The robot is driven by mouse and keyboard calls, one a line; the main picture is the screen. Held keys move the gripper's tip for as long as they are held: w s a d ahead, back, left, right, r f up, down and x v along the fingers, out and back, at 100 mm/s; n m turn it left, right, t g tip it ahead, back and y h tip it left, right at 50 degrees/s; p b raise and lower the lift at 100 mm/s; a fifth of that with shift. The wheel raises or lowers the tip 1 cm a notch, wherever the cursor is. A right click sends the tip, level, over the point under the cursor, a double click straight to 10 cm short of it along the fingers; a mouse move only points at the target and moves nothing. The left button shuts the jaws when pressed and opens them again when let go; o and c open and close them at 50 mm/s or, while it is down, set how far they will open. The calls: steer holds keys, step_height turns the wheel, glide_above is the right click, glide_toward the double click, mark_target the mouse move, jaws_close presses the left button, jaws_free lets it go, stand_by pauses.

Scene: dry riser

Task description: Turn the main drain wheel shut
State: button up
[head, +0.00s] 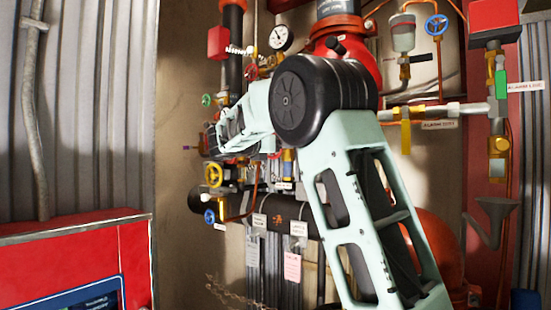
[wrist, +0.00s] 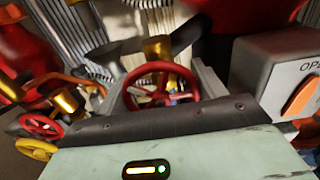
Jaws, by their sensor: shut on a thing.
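In the wrist view a red spoked wheel (wrist: 133,97) on a brass stem sits between the two fingers of my gripper (wrist: 163,88). The gripper is shut on this wheel, with a finger at either side of its rim. No label readable in the frames names it as the main drain wheel. In the head view my pale green arm reaches toward the pipework, and the jaws and the held wheel cannot be made out clearly there.
In the wrist view another red wheel (wrist: 40,127) and a yellow wheel (wrist: 36,150) are at left; a grey box (wrist: 270,62) with an orange lever is close at right. The head view shows a yellow wheel (head: 213,175), blue wheel (head: 209,216), gauge (head: 280,37) and red cabinet (head: 75,262).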

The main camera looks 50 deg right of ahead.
steer(key=shift+s+f+m+b, duration=0.1)
steer(key=shift+f+m+b, duration=0.05)
steer(key=shift+m+b, duration=3.6)
steer(key=shift+f+m+b, duration=0.15)
steer(key=shift+m+b, duration=2.7)
steer(key=shift+m, duration=1.65)
steer(key=shift+s+f+m+b, duration=0.1)
steer(key=shift+f+m+b, duration=0.05)
steer(key=shift+m+b, duration=3.6)
steer(key=shift+m+p, duration=0.4)
steer(key=shift+m, duration=0.1)
steer(key=o, duration=1)
steer(key=shift+r, duration=0.1)
steer(key=a+b, duration=0.1)
steer(key=a, duration=0.4)
steer(key=s+a, duration=0.1)
steer(key=a, duration=0.5)
steer(key=a+b, duration=0.1)
steer(key=a, duration=0.5)
steer(key=shift+s+a+b, duration=0.15)
steer(key=shift+a+b, duration=0.05)
steer(key=shift+b, duration=0.15)
